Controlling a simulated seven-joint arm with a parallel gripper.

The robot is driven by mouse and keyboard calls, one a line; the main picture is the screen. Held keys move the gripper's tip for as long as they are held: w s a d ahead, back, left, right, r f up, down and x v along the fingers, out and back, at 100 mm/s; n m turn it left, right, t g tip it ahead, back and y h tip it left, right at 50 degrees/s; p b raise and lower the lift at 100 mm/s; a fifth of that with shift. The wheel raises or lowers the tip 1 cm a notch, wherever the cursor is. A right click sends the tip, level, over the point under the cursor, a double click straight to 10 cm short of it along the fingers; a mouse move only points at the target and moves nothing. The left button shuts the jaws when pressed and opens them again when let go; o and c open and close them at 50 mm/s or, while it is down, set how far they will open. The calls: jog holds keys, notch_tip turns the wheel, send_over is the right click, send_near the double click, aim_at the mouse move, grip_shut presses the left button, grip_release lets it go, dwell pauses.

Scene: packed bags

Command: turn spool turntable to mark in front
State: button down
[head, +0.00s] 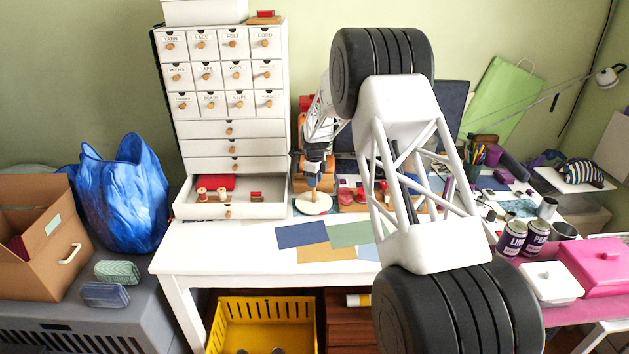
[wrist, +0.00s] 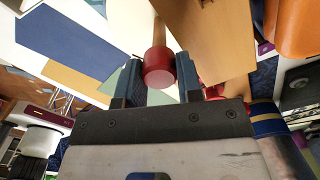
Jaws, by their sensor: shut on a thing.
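In the head view the spool turntable (head: 312,206) is a small pale round disc on the white desk, just right of the open drawer. My gripper (head: 313,183) is directly above it, pointing down, and partly hides it. In the wrist view my gripper (wrist: 157,88) has its two blue fingers on either side of a wooden peg with a red end (wrist: 158,68), shut on it. I cannot tell from the frames how the peg joins the disc. A mark on the turntable cannot be made out.
A white drawer cabinet (head: 228,130) stands left, its bottom drawer (head: 250,210) pulled out with spools inside. Flat coloured sheets (head: 302,235) lie in front on the desk. Wooden boxes with spools (head: 352,197) stand close on the right. My own arm blocks the middle right.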

jog(key=shift+m, duration=2.8)
jog(key=c, duration=0.8)
grip_release()
jog(key=shift+r, duration=0.15)
jog(key=shift+r, duration=3.8)
jog(key=shift+s, duration=0.1)
